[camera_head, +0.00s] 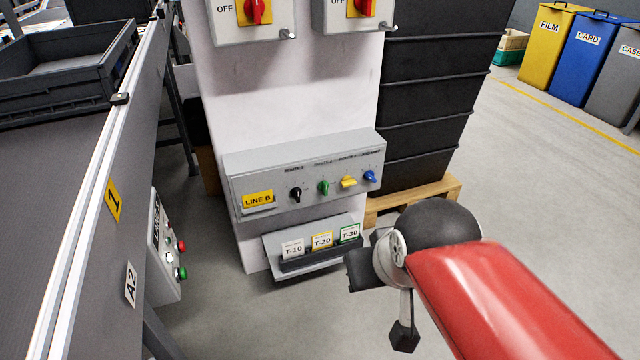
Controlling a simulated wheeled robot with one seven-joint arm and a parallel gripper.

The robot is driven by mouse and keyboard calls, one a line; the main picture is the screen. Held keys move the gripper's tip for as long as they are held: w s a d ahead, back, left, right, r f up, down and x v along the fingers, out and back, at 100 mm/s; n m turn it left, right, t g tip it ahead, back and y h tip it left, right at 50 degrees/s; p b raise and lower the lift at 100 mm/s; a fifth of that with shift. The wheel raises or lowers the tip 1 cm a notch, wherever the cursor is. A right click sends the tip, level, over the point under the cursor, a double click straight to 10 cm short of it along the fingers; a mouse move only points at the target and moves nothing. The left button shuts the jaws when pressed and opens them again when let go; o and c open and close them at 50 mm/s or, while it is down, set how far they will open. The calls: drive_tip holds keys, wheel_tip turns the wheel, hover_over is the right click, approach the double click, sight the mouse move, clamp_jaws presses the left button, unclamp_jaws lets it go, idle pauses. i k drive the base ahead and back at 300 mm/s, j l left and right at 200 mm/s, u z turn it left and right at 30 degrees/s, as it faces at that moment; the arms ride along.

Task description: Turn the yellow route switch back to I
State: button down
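The yellow route switch (348,182) is third from the left in a row of knobs on the grey LINE B control box (270,172). Its handle looks turned nearly sideways, while the black knob (296,194) and green knob (323,187) look more upright. The position marks are too small to read. My gripper (383,303) is below and right of the box in the picture, clear of the yellow switch. Its two dark fingertips are well apart, with nothing seen between them.
A blue knob (370,177) sits close to the right of the yellow one. A tray of cards (320,262) juts out below the box. Two red isolator switches (258,10) are above. Stacked black crates (425,95) stand right; a conveyor (50,200) runs left.

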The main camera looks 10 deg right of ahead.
sight(347, 180)
drive_tip(key=l+u, duration=0.8)
drive_tip(key=l, duration=0.25)
